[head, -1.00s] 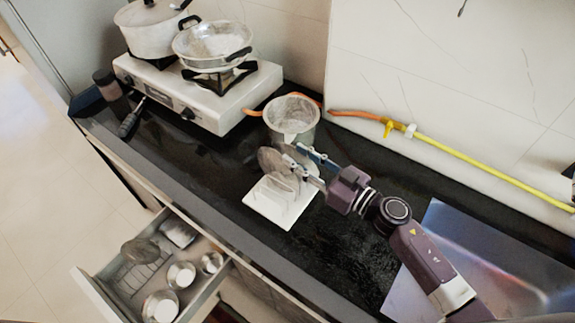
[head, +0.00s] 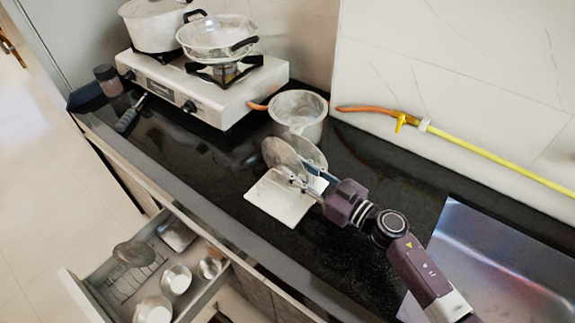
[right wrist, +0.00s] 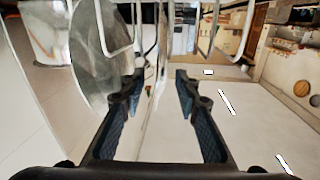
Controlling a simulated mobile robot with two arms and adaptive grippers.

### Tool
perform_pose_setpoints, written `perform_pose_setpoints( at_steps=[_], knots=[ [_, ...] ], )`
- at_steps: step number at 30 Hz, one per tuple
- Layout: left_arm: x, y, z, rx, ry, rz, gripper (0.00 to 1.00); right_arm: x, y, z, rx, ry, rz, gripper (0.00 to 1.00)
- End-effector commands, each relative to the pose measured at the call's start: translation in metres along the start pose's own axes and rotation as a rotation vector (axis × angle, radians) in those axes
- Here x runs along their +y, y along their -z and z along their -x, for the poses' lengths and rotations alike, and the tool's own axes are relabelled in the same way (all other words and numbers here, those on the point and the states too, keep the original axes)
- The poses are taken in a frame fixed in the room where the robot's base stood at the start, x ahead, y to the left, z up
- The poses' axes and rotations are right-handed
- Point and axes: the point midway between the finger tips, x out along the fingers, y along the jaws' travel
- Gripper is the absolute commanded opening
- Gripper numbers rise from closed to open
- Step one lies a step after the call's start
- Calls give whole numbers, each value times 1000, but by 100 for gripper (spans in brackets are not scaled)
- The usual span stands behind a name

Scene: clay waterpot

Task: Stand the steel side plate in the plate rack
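The white plate rack (head: 282,203) stands on the black counter, and its wire loops show at the top of the right wrist view (right wrist: 216,38). A round steel plate (head: 280,153) stands upright at the rack's back. A second shiny round plate (head: 314,150) shows just right of it, partly hidden by my gripper. My right gripper (head: 308,178) is at the rack beside these plates. In the right wrist view its fingers (right wrist: 160,92) are apart, with a thin upright shiny edge between them and no clear contact. A round plate (right wrist: 98,65) stands left of the fingers. My left gripper is out of view.
A grey metal pot (head: 298,128) stands right behind the plates. A white stove (head: 215,100) with pots is at the back left, the sink (head: 500,262) at the right. An open drawer (head: 95,300) with cups juts out at lower left. Counter left of the rack is clear.

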Motion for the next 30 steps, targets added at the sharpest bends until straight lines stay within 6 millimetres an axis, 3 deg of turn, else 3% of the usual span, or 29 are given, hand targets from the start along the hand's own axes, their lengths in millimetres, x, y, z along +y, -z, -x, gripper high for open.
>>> perform_pose_setpoints(
  at_steps=[12,21,30],
  knots=[
    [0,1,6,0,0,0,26,-2,5,-56,1,1,-2,30],
    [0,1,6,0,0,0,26,-2,4,-59,-1,1,-1,30],
    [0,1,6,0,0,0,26,-2,4,-59,-1,1,0,0]
  ],
)
